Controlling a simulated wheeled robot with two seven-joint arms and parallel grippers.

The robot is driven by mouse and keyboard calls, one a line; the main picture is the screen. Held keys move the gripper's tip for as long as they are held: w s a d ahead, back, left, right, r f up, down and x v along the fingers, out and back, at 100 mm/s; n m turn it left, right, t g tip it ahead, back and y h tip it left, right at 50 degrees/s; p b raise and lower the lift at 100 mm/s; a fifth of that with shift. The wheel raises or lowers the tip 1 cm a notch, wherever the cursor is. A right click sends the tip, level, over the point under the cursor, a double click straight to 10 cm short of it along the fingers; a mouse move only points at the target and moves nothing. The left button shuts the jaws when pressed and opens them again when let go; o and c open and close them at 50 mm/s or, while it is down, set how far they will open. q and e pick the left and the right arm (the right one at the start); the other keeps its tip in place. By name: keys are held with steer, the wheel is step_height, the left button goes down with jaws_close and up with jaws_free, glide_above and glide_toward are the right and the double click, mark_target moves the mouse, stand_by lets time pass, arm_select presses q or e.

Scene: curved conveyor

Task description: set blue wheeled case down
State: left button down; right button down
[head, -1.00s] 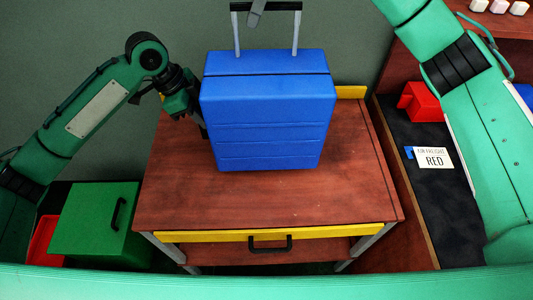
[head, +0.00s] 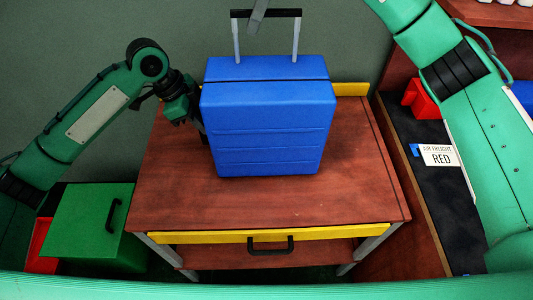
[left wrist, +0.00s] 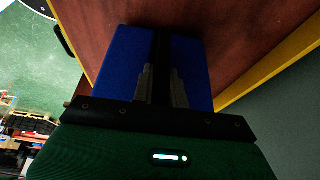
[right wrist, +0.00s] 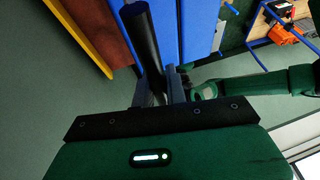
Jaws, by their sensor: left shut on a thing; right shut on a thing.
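The blue wheeled case (head: 268,125) stands upright over the red-brown table (head: 330,205), its pull handle (head: 297,38) extended. Whether its underside touches the top is hard to tell. My right gripper (head: 258,12) is at the handle's black top bar, partly cut off by the frame. In the right wrist view its fingers (right wrist: 160,88) are shut on that bar (right wrist: 142,35). My left gripper (head: 203,125) is at the case's left side, its fingertips partly hidden. In the left wrist view its fingers (left wrist: 160,85) are shut against the case (left wrist: 193,60).
The table has a yellow front drawer (head: 190,238) and a yellow back edge. A green box (head: 88,222) stands at left, beside a red one (head: 40,248). At right, a dark conveyor (head: 440,205) holds a red case (head: 422,98) and a RED sign (head: 439,155). The table front is clear.

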arm_select(q)
steer(key=shift+f+b, duration=0.35)
steer(key=shift+f, duration=0.1)
arm_select(e)
steer(key=shift+f, duration=0.5)
arm_select(q)
steer(key=c, duration=1.4)
jaws_free()
arm_select(e)
steer(key=c, duration=1.4)
jaws_free()
steer(key=shift+c, duration=0.2)
steer(key=shift+r, duration=0.1)
arm_select(q)
steer(key=v, duration=1.2)
arm_select(e)
steer(key=v, duration=1.2)
arm_select(q)
steer(key=shift+r, duration=0.15)
